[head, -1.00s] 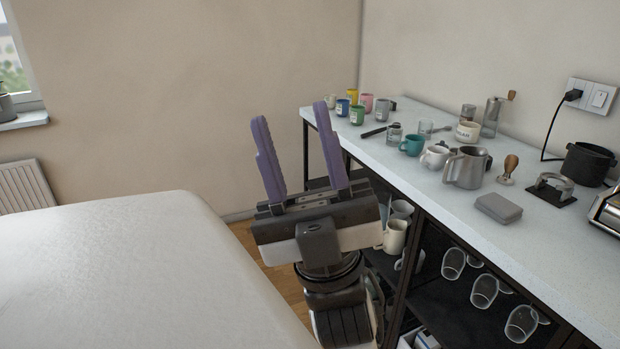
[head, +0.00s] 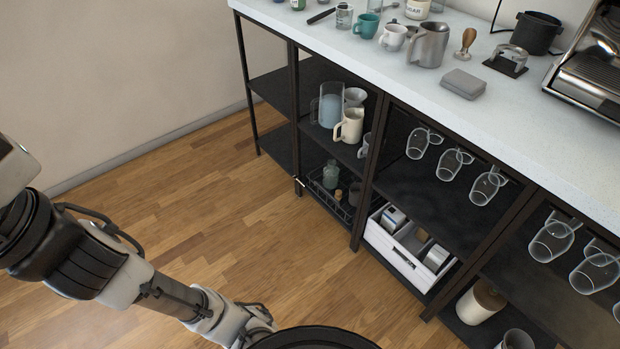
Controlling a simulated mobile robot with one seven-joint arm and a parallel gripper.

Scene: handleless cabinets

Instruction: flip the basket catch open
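A dark wire basket (head: 340,207) stands on the low shelf of the black rack, in the head view. It holds a greenish glass bottle (head: 331,174) and other small bottles. A small pale spot shows near the basket's left front corner, but I cannot tell whether it is the catch. My arm reaches in along the left edge of the view, well left of the basket and apart from it. The gripper's fingers are outside the picture.
A white crate (head: 378,239) with boxes sits right of the basket. Above the basket, a shelf holds a glass jug (head: 328,106) and a cream pitcher (head: 350,125). The wooden floor (head: 210,215) before the rack is clear.

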